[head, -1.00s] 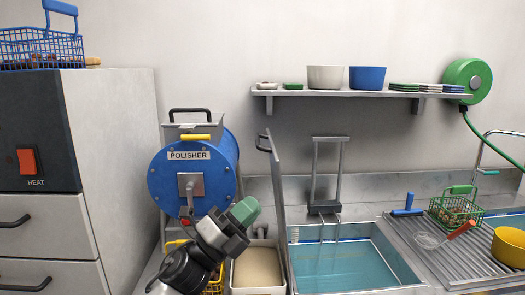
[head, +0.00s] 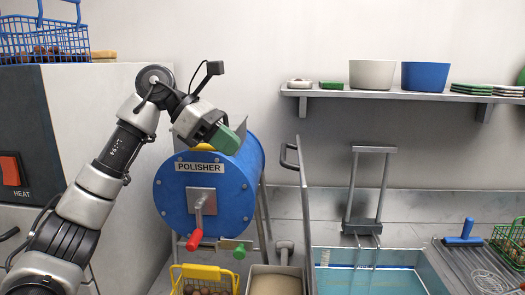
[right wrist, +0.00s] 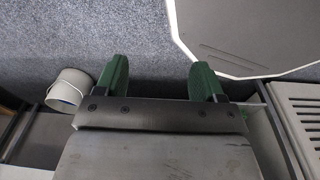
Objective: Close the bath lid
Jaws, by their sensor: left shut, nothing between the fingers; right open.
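The bath (head: 420,258) is a metal basin of blue water at the lower right of the head view. Its lid (head: 304,205), a grey metal panel seen nearly edge-on, stands upright at the bath's left side, so the bath is open. A dark bar handle (head: 288,158) sticks out from the lid's left face near the top. My left gripper (head: 228,136) is shut and empty, raised in front of the polisher's upper part, left of the lid and apart from it. My right gripper (right wrist: 160,75) is open and empty in the right wrist view, over floor.
The blue polisher (head: 190,190) with a red-knobbed crank stands left of the lid. A yellow basket (head: 205,272) and a tan-filled bin (head: 275,283) sit below it. A metal frame (head: 368,190) rises behind the bath. A wall shelf (head: 400,94) holds bowls.

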